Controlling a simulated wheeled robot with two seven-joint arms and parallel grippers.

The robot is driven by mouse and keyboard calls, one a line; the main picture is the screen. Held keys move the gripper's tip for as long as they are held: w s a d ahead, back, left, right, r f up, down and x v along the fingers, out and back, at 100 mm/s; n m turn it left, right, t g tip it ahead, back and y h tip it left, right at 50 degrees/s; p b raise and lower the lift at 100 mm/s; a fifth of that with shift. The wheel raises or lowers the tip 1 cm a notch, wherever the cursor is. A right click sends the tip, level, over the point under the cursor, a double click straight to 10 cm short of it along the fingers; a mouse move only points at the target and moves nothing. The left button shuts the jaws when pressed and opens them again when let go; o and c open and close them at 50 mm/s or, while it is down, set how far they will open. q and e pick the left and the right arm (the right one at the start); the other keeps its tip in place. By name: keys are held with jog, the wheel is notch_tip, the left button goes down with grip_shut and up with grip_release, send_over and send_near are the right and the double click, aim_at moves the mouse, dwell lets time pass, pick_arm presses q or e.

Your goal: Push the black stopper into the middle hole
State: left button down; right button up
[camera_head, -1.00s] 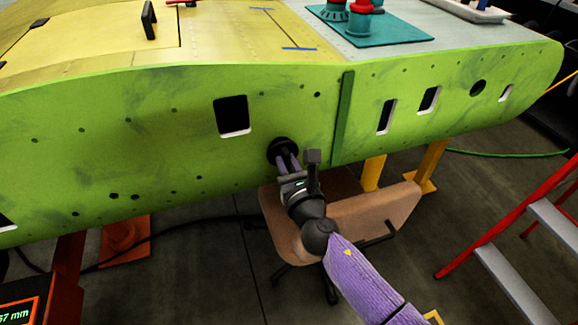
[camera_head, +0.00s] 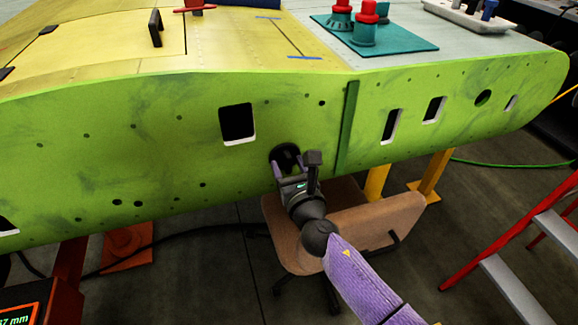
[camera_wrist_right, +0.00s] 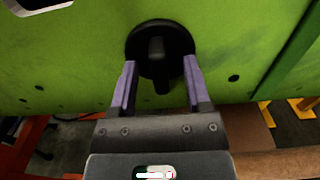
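The black stopper (camera_head: 285,152) is a round disc with a knob, set against the green wing face (camera_head: 70,140). In the right wrist view the stopper (camera_wrist_right: 158,45) shows its disc on the green face with the knob pointing towards me. The disc covers whatever hole is behind it, and I cannot tell how deep it sits. My right gripper (camera_head: 289,162) is at the stopper. In the wrist view its purple fingers (camera_wrist_right: 160,64) are spread on either side of the knob, with gaps to it. My left gripper is not in view.
A dark rectangular opening (camera_head: 237,122) lies up and left of the stopper. A dark green vertical strip (camera_head: 346,128) is to its right. A brown chair (camera_head: 375,225) stands below, and a red ladder (camera_head: 488,225) is at the right.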

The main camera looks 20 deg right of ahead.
jog(key=s+p, duration=0.1)
jog(key=s, duration=0.9)
jog(key=shift+d, duration=0.15)
jog(key=s+d+f+m+g, duration=0.25)
jog(key=s+f+m, duration=0.3)
jog(key=f, duration=0.35)
jog(key=s+d+f+m+g+h, duration=0.1)
jog(key=s+f+m+g, duration=0.4)
jog(key=f, duration=0.4)
jog(key=s+d+f+m+g, duration=0.25)
jog(key=s+f+m, duration=0.35)
jog(key=f, duration=0.4)
jog(key=s+d+f+m+g, duration=0.1)
jog(key=s+f+m+g, duration=0.3)
jog(key=s+m, duration=0.4)
jog(key=s+f+m+g, duration=0.4)
jog(key=s+m, duration=0.5)
jog(key=s, duration=0.8)
jog(key=shift+d, duration=0.4)
